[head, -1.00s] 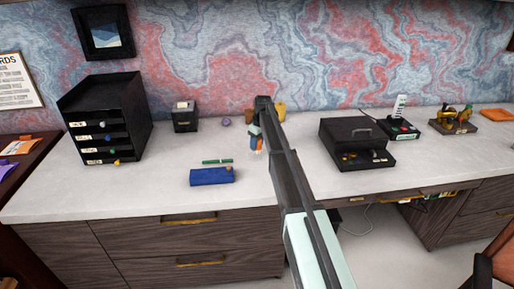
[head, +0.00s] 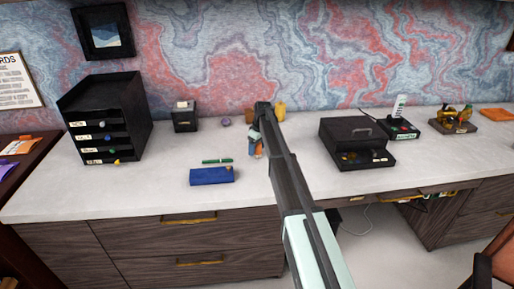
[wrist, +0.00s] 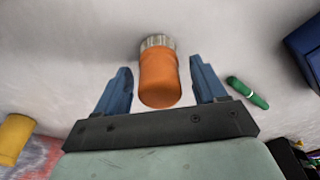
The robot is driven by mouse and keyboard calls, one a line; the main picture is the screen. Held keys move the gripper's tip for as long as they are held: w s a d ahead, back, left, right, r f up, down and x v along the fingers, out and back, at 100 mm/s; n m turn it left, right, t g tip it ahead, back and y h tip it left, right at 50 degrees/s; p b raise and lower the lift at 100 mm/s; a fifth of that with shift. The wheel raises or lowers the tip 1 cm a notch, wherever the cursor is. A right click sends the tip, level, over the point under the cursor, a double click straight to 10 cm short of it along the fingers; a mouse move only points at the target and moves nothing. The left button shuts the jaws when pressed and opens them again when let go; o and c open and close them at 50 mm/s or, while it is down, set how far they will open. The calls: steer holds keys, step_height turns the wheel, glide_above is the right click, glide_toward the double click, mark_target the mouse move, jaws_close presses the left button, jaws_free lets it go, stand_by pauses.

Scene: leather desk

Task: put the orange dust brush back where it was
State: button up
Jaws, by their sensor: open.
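The orange dust brush (wrist: 158,80) is in the wrist view between my gripper's two blue fingers, its pale ridged end (wrist: 157,42) away from the palm. My gripper (wrist: 161,70) is open, with a gap visible on each side of the brush. In the head view a small orange part of the brush (head: 259,154) shows beside my gripper (head: 254,146), low over the pale desk top. My arm hides most of that spot, and I cannot tell whether the brush stands or lies.
A green marker (head: 217,161) and a blue case (head: 212,176) lie to the left. A yellow object (head: 281,112) stands behind my arm. A black drawer unit (head: 105,120) is far left and a black box (head: 354,145) is right. The front left desk top is clear.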

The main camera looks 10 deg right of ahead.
steer(key=shift+r, duration=0.15)
steer(key=r, duration=0.4)
steer(key=s+d+r, duration=0.1)
steer(key=r, duration=0.7)
steer(key=shift+s+d, duration=0.15)
